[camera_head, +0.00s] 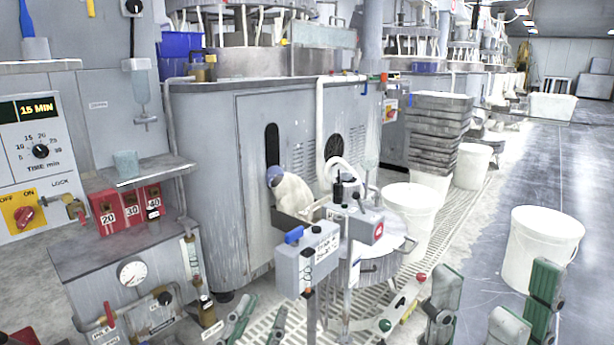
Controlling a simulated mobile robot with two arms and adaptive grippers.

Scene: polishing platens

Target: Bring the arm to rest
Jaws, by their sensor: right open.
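My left gripper (260,312) shows at the bottom edge, left of centre, as small green and grey finger parts. It is partly cut off, so I cannot tell how far its jaws stand apart. My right gripper (496,280) is at the bottom right. Its green and grey fingers stand wide apart with nothing visible between them. Both grippers are low in the picture, and the arm links behind them are out of view.
A stirring tank (376,268) with a grey control box (306,262) stands ahead, beside the polishing machine (210,150). White buckets (541,250) stand at the right. A gauge bench (95,262) is at the left. The aisle floor (540,165) beyond is largely clear.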

